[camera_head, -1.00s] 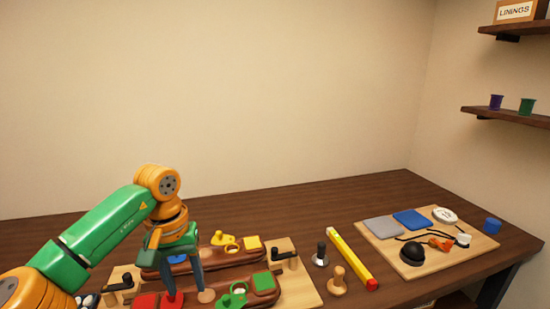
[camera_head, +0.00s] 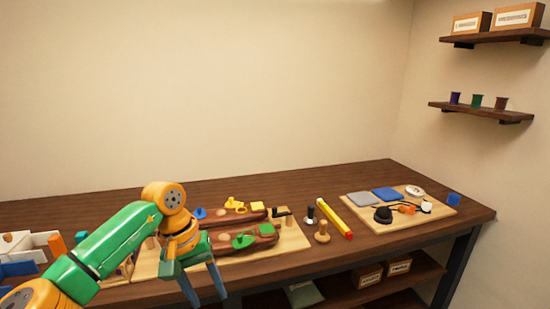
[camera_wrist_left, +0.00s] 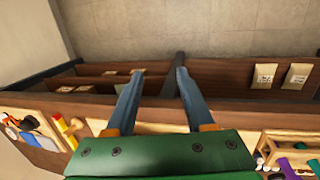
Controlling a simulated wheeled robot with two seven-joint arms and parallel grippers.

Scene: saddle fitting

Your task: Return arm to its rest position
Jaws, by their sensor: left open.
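My left arm comes in from the left in the head view. Its gripper (camera_head: 205,287) is open and empty, with its two blue-grey fingers pointing down in front of the workbench's front edge. In the left wrist view the open fingers (camera_wrist_left: 155,95) stand apart, with nothing between them but the bench front and floor behind. The wooden fitting board (camera_head: 292,240) lies behind the gripper, with brown saddle pieces (camera_head: 240,217) and yellow and green parts on it. The arm hides the board's left part. My right gripper is out of view.
A yellow ruler-like bar (camera_head: 335,218) and two stamp-like tools, one a wooden knob (camera_head: 322,232), lie right of the board. A second board (camera_head: 385,226) holds pads and small parts. White bins (camera_head: 40,241) stand at the left. Under-bench shelves (camera_head: 340,291) hold boxes.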

